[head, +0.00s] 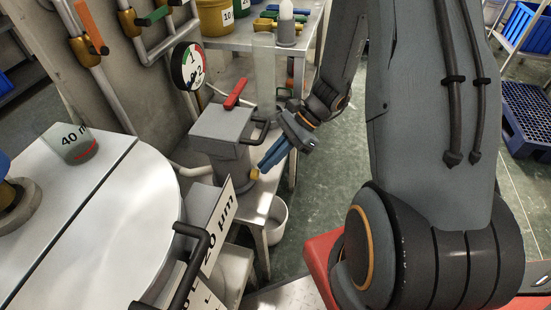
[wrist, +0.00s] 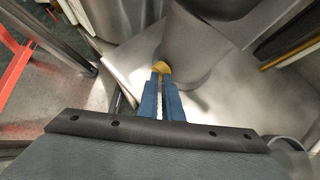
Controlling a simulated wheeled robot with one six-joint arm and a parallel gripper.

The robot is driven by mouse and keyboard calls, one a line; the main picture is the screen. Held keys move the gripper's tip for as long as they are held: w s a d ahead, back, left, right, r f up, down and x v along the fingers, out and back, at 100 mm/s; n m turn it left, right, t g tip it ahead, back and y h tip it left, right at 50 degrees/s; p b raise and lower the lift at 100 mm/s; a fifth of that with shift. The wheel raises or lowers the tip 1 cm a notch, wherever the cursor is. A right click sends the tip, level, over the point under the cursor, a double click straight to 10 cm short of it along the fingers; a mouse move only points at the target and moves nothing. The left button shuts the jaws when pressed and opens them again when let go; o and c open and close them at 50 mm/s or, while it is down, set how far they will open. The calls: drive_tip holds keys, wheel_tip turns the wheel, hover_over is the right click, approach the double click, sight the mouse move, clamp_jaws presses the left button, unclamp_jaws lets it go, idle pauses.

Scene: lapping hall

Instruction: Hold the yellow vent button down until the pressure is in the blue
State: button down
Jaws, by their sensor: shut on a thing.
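The yellow vent button (head: 255,174) sits low on the side of a grey pump-like unit (head: 222,133) with a red lever on top. My gripper (head: 261,168) reaches in from the right, its blue fingers angled down to the button. In the wrist view the fingertips (wrist: 161,75) are close together at the yellow button (wrist: 162,67) and partly cover it. How far the button is pressed in cannot be told. The round gauge (head: 188,67) above the unit shows green, red, white and dark parts.
A large round lapping plate (head: 90,230) with a "20 µm" sign (head: 219,228) fills the lower left. Pipes with orange and green handles (head: 153,17) run along the wall. A white bucket (head: 277,220) stands below the unit. Open floor lies right of the bench.

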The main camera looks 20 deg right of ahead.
drive_tip(key=shift+s+a+f, duration=0.15)
drive_tip(key=shift+s+a, duration=0.3)
drive_tip(key=shift+a, duration=0.05)
idle(1.8)
drive_tip(key=shift+d, duration=0.1)
drive_tip(key=shift+w+d+r+p, duration=0.15)
drive_tip(key=shift+r+p, duration=0.65)
drive_tip(key=shift+p, duration=0.2)
drive_tip(key=f+p+v, duration=0.1)
drive_tip(key=v, duration=1.2)
drive_tip(key=shift+w+d+r, duration=0.25)
drive_tip(key=shift+w+d, duration=0.15)
drive_tip(key=shift+d, duration=0.2)
